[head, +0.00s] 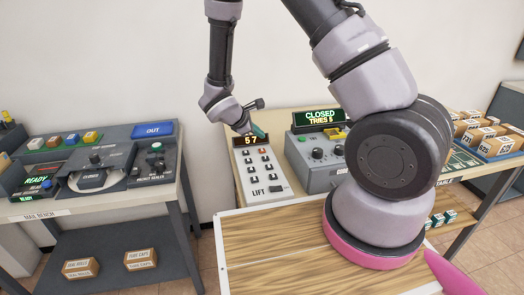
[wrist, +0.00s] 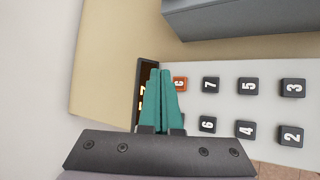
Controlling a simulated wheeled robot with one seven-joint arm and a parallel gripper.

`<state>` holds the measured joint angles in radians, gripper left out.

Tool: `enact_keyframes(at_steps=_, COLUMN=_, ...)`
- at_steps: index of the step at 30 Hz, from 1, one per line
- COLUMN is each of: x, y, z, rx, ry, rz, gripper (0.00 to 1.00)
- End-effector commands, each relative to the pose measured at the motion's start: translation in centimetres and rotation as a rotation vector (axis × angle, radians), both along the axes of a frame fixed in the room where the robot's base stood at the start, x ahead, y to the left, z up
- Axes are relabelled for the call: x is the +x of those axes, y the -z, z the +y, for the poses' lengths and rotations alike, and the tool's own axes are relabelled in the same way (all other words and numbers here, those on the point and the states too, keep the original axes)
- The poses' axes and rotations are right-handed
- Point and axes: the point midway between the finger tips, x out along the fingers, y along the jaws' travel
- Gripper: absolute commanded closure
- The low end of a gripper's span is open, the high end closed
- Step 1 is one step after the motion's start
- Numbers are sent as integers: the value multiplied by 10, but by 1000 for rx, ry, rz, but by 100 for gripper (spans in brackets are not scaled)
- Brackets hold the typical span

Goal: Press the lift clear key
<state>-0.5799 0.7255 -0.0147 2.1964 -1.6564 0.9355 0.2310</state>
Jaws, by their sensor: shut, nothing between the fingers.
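The lift panel (head: 253,172) is a pale slanted board marked LIFT, with two columns of keys below a dark display (head: 250,141) that reads 57. The wrist view shows an orange key (wrist: 180,84) in the row closest to the display; its marking is partly hidden and looks like a C. My gripper (wrist: 160,72) has teal fingers, closed together and empty. In the wrist view they cover part of the display and end just left of the orange key. In the head view my gripper (head: 259,131) is at the display's top edge. I cannot tell whether it touches anything.
Dark number keys, such as 7 (wrist: 210,85) and 6 (wrist: 207,124), are close to the orange key. A grey console (head: 318,155) with a CLOSED, TRIES 5 sign stands right of the panel. A mail bench (head: 100,205) is at left. A wooden top (head: 275,250) is in front.

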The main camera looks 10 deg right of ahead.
Motion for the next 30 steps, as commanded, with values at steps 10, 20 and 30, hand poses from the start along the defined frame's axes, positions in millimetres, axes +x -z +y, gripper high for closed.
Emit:
enact_keyframes(at_steps=10, x=0, y=31, z=0, rx=0, ry=0, rz=0, gripper=100)
enact_keyframes(at_steps=20, x=0, y=33, z=0, rx=0, ry=1, rz=-1, gripper=100)
enact_keyframes(at_steps=30, x=0, y=33, z=0, rx=0, ry=0, rz=0, gripper=100)
